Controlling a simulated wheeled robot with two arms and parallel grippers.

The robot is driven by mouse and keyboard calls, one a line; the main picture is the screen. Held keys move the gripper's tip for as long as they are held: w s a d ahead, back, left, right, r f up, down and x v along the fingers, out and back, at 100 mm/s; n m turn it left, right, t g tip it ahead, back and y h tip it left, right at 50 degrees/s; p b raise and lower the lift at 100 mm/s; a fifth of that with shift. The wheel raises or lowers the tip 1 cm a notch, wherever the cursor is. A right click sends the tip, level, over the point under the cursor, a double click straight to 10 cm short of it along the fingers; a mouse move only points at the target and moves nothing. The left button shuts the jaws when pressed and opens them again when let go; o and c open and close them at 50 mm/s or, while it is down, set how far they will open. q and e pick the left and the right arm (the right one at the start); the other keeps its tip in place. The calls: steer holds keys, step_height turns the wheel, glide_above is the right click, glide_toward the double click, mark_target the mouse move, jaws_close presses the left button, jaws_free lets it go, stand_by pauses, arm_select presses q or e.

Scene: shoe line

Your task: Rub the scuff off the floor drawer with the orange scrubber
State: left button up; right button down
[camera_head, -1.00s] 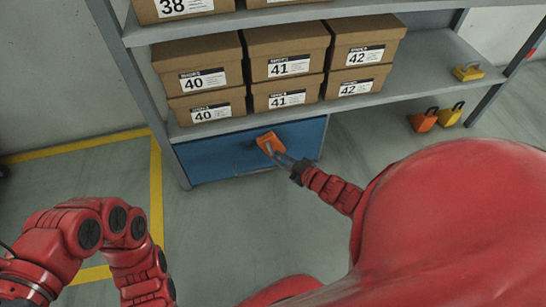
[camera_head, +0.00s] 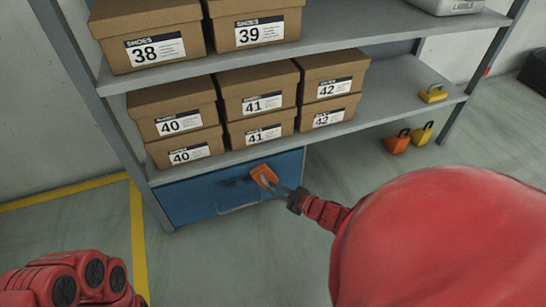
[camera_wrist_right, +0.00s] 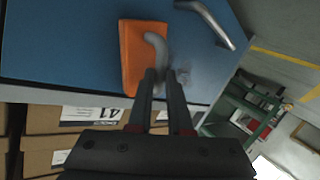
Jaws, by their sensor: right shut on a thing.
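The blue floor drawer (camera_head: 185,203) sits under the lowest shelf, with a pale bar handle (camera_head: 238,208) on its front. A dark smudgy scuff (camera_head: 236,183) shows on its upper front, left of the orange scrubber (camera_head: 264,174). My right gripper (camera_head: 288,192) is shut on the scrubber's grey handle, and the scrubber is at the drawer front. In the right wrist view the scrubber (camera_wrist_right: 135,60) lies over the blue face; contact is hard to tell. The drawer handle (camera_wrist_right: 208,24) is beside it. My left arm shows at lower left; its gripper is out of view.
Shoe boxes (camera_head: 255,103) stand on the grey shelf (camera_head: 385,103) above the drawer. A yellow block with a handle (camera_head: 433,94) is on that shelf. An orange (camera_head: 397,143) and a yellow (camera_head: 421,134) handled block stand on the floor at right. The floor before the drawer is clear.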

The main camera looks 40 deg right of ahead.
steer(key=w+a+p, duration=0.2)
steer(key=a, duration=0.6)
steer(key=w+a+p, duration=0.1)
steer(key=w+a, duration=0.2)
steer(key=a, duration=0.6)
steer(key=shift+a+p, duration=0.15)
steer(key=shift+p, duration=0.25)
stand_by(0.7)
steer(key=s+a+p, duration=0.1)
steer(key=s+p, duration=0.2)
steer(key=s, duration=0.2)
steer(key=shift+s+a, duration=0.3)
steer(key=shift+s, duration=0.1)
steer(key=shift+s+a+p, duration=0.2)
steer(key=shift+s, duration=0.5)
steer(key=shift+s+a+p, duration=0.15)
steer(key=shift+s+a, duration=0.05)
steer(key=shift+s, duration=0.5)
